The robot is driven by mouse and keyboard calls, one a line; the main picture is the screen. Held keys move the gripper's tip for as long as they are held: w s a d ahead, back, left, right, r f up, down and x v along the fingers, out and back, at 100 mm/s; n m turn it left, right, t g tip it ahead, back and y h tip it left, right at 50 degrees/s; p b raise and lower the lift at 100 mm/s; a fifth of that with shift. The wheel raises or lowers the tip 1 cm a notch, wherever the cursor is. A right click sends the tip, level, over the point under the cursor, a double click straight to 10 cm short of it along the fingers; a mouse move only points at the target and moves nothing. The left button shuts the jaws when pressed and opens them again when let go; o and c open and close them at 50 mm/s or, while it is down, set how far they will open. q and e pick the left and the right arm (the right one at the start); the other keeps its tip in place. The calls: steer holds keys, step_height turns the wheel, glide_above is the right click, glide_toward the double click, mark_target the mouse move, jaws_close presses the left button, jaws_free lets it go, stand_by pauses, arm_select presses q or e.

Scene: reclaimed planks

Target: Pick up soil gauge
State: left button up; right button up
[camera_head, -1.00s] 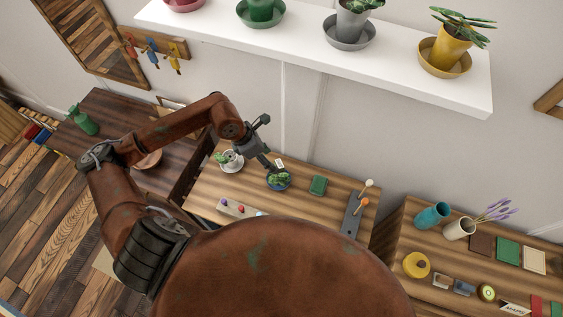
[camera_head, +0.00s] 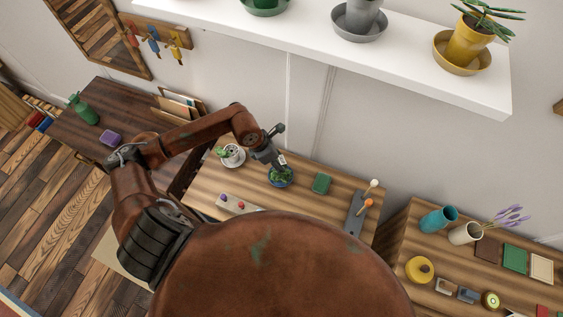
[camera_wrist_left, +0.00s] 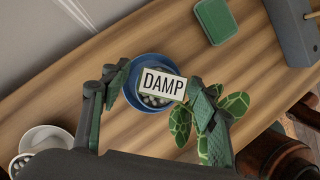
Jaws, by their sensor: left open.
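A white label reading DAMP (camera_wrist_left: 163,83), which looks like the soil gauge, stands over a blue pot (camera_wrist_left: 151,64) holding pale pebbles and a green patterned plant (camera_wrist_left: 208,127). In the head view the label (camera_head: 282,159) is small and close to my gripper. My left gripper (camera_wrist_left: 160,90) is open, with one finger on each side of the label; I cannot tell whether either touches it. In the head view, the left gripper (camera_head: 277,164) is just above the blue pot (camera_head: 281,180). The gauge's stem is hidden. My right gripper is not in view.
A white cup with a plant (camera_head: 231,155) stands left of the pot. A white shelf (camera_head: 400,62) with potted plants hangs above.

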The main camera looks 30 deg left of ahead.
arm_select(q)
steer(key=c, duration=1.4)
steer(key=shift+o, duration=0.2)
steer(key=shift+r, duration=0.1)
step_height(320, 180, up, 10)
step_height(320, 180, up, 6)
steer(key=p, duration=0.3)
stand_by(0.4)
